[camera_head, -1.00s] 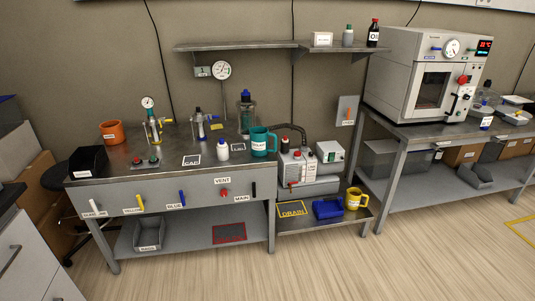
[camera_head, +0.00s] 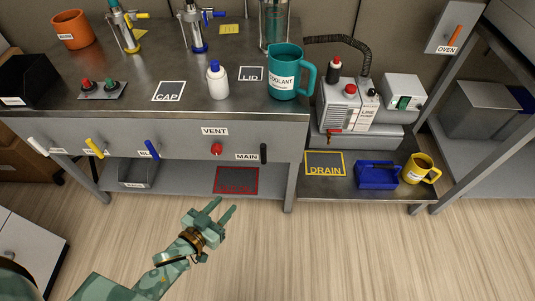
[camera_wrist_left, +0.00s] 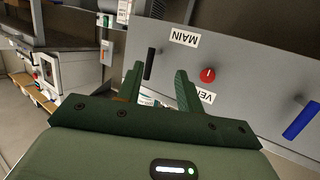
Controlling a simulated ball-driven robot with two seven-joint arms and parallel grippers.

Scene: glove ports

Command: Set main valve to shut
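The main valve is a black lever handle (camera_head: 264,153) on the front panel of the bench, right of the MAIN label (camera_head: 247,157). The lever hangs vertically. My left gripper (camera_head: 224,210) is in front of and below the panel, apart from the lever, with its two fingers spread and empty. In the left wrist view the picture is turned over: the black lever (camera_wrist_left: 149,64) shows beyond the left finger, with the MAIN label (camera_wrist_left: 185,37) beside it. My left gripper also shows there (camera_wrist_left: 158,82). My right gripper is in no current view.
The red VENT knob (camera_head: 216,149) is left of the lever. Blue (camera_head: 152,149), yellow (camera_head: 94,147) and white levers are farther left on the panel. A lower shelf with a red-framed mat (camera_head: 236,181) lies below. The floor before the bench is open.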

